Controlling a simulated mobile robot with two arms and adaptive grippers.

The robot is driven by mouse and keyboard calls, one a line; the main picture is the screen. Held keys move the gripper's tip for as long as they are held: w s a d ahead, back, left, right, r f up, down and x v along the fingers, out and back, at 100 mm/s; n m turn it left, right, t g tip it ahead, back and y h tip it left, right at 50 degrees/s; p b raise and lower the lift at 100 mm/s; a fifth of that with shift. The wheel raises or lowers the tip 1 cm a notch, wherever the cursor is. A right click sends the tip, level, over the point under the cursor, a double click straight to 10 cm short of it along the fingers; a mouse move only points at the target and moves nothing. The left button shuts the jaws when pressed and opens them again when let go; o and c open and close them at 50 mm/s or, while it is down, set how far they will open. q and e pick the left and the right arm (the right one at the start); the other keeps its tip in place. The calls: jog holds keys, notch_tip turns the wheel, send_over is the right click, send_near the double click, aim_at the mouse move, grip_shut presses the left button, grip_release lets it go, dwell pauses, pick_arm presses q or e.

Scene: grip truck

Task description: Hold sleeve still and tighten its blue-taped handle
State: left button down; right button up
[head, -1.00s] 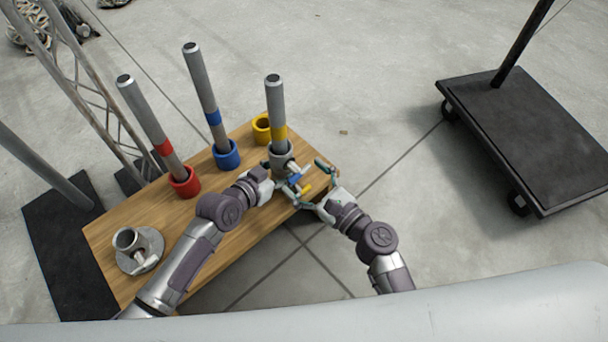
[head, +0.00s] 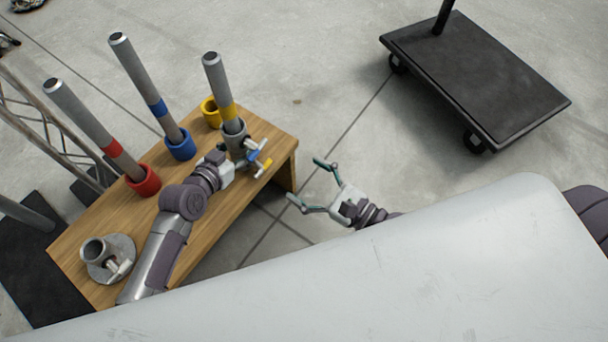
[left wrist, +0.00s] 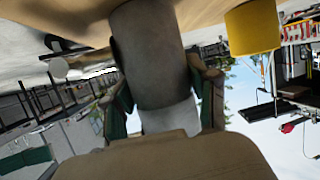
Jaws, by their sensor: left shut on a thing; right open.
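The grey sleeve (head: 235,133) stands near the right end of the wooden table, with the yellow-banded pole (head: 222,88) in it. In the left wrist view the sleeve (left wrist: 148,55) sits between the fingers. My left gripper (head: 232,160) is shut on the sleeve; its fingertips are partly hidden in the head view. The blue-taped handle (head: 254,155) sticks out from the sleeve's near right side. A yellow-taped handle (head: 264,166) is just below it. My right gripper (head: 305,180) is open and empty, past the table's right edge and apart from both handles.
The table (head: 110,222) also bears a red ring (head: 146,184) and a blue ring (head: 181,148) with banded poles, a yellow ring (head: 211,112), and a round metal base (head: 117,262). A black cart (head: 480,75) stands at the upper right. Floor between is clear.

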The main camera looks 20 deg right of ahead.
pick_arm(q)
jog(key=shift+c, duration=1.2)
grip_release()
